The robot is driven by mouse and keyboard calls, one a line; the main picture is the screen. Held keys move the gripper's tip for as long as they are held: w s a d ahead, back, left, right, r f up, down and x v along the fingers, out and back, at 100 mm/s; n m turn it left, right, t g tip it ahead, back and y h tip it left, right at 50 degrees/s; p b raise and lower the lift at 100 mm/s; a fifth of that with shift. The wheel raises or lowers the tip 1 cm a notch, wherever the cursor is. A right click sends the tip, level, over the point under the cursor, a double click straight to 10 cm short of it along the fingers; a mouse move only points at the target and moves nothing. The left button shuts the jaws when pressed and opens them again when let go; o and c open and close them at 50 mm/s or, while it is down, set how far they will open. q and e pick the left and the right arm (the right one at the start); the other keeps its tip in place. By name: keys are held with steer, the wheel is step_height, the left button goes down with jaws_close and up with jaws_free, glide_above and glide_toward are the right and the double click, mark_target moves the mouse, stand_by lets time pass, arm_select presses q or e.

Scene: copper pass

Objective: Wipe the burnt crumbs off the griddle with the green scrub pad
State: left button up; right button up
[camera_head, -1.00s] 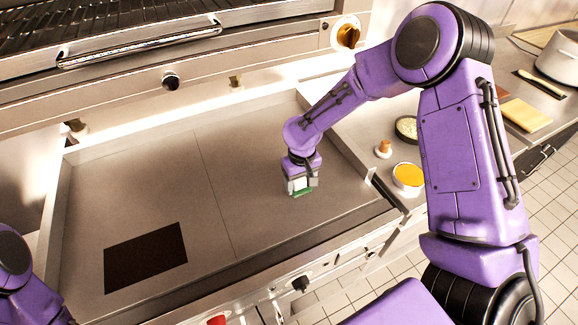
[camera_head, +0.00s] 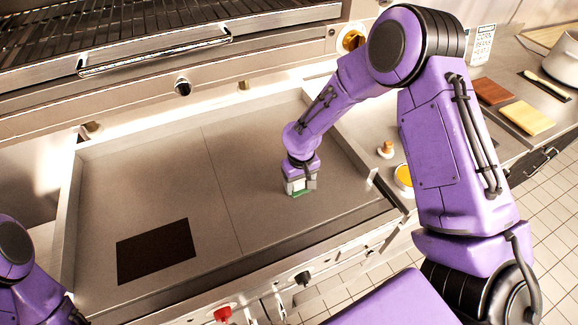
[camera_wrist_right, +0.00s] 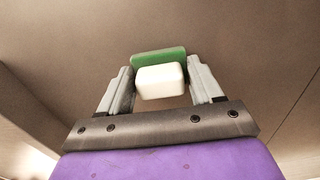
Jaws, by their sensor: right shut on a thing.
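The griddle (camera_head: 150,180) is a wide flat steel plate with raised walls and a thin seam down its middle. A dark brown rectangular patch (camera_head: 156,251) lies on its front left part; single crumbs cannot be made out. My right gripper (camera_head: 300,187) points down over the right half, right of the seam. It is shut on the scrub pad (camera_head: 300,194), whose white block and green layer show between the fingers in the right wrist view (camera_wrist_right: 160,80). I cannot tell whether the pad touches the plate. My left arm shows at the lower left, its gripper out of frame.
A grill with a long handle (camera_head: 155,55) stands behind the griddle. On the right counter are a small wooden-topped shaker (camera_head: 386,149), an orange-filled bowl (camera_head: 404,176) partly behind my arm, and two boards (camera_head: 527,118). The griddle's left half is clear above.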

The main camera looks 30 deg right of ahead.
steer(key=shift+a, duration=0.75)
steer(key=shift+w+a+r, duration=0.1)
steer(key=shift+a+r, duration=0.15)
steer(key=shift+r, duration=0.55)
steer(key=shift+w+a+r, duration=0.1)
steer(key=shift+a+r, duration=0.1)
steer(key=shift+r, duration=0.55)
steer(key=shift+s+d+r, duration=0.1)
steer(key=shift+s+r, duration=0.05)
steer(key=shift+r, duration=2.4)
steer(key=shift+f, duration=0.15)
